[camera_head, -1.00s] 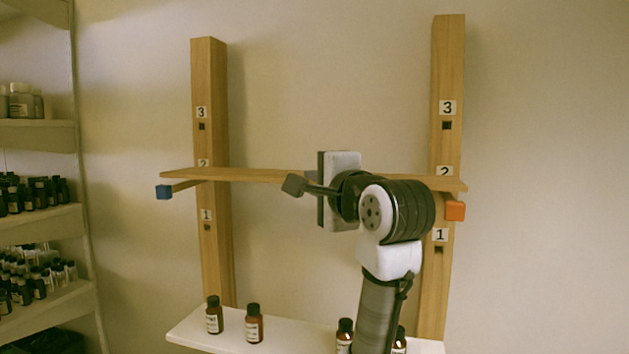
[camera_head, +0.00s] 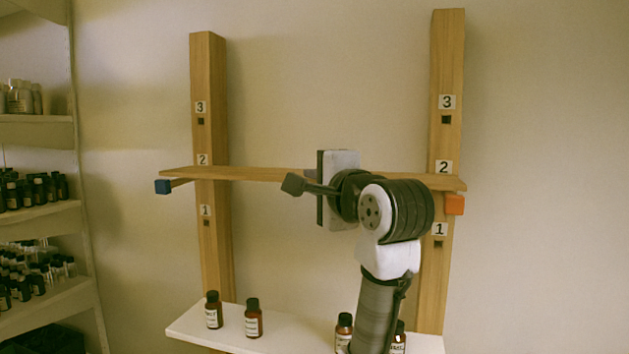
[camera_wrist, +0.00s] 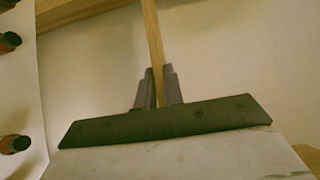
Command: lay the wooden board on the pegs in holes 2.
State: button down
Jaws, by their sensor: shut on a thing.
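The wooden board (camera_head: 240,174) is long, thin and nearly level across both posts, just below the labels 2. Its left end is over the blue-ended peg (camera_head: 162,187); its right end is just above the orange-ended peg (camera_head: 454,204). Both pegs stick out at holes 2, whose openings are hidden. I cannot tell whether the board touches the pegs. In the wrist view my gripper (camera_wrist: 158,88) pinches the board (camera_wrist: 153,40) between two dark fingers.
The left post (camera_head: 210,75) and right post (camera_head: 447,60) have empty holes 1 and 3. A white shelf (camera_head: 290,345) below bears several brown bottles (camera_head: 254,320), some partly behind my arm. Bottle shelves (camera_head: 40,215) stand at the far left. The wall above the board is clear.

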jog(key=shift+f, duration=0.25)
jog(key=c, duration=1.5)
grip_release()
jog(key=shift+o, duration=0.2)
jog(key=shift+s, duration=0.1)
